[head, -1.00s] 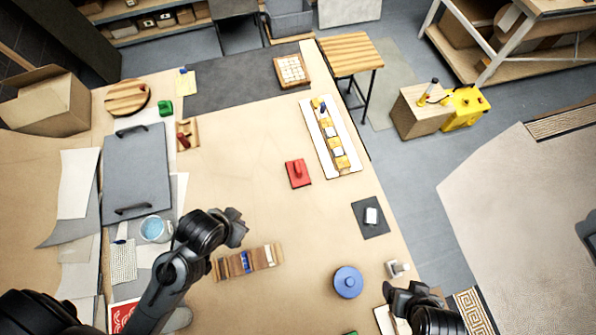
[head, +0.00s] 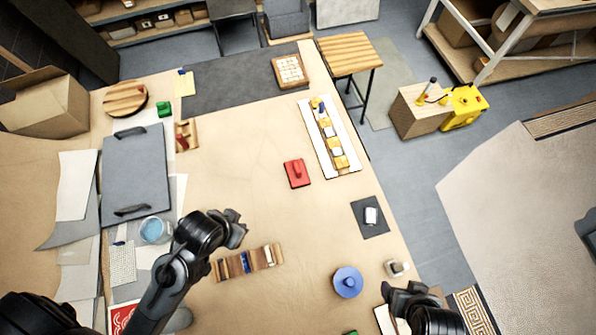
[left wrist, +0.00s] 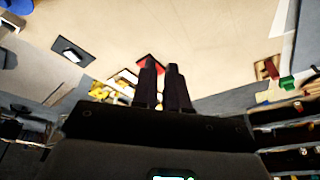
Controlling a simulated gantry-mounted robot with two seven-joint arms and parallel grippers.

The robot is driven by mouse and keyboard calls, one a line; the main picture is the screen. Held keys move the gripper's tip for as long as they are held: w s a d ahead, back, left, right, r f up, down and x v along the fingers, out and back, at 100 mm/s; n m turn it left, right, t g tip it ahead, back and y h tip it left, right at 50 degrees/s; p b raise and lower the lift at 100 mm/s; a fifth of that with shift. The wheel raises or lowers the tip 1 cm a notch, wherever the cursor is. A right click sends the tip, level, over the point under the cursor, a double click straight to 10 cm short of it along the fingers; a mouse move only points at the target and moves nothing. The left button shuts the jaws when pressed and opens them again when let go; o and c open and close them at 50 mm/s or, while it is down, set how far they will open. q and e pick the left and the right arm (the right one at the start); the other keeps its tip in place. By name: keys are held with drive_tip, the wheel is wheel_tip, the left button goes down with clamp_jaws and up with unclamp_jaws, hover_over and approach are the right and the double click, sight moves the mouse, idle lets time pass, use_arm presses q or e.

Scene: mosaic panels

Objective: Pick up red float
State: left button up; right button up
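The red float (head: 297,173), a flat red block with a raised handle, lies on the wooden table near its middle. In the left wrist view a red patch of it (left wrist: 150,61) shows beyond my fingertips and is partly hidden by them. My left gripper (head: 238,228) is above the table, left of and nearer than the float, apart from it. In the left wrist view its two dark fingers stand with a narrow empty gap between them. My right gripper (head: 408,288) is at the near right edge of the table, away from the float; its fingers are unclear.
A white panel with yellow pieces (head: 308,108) lies right of the float. A wooden rack (head: 232,266) is below my left gripper. A blue round float (head: 348,282) and a dark mat (head: 358,226) are nearer right.

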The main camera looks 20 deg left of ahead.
use_arm(q)
drive_tip(key=o, duration=1.4)
drive_tip(key=shift+o, duration=0.2)
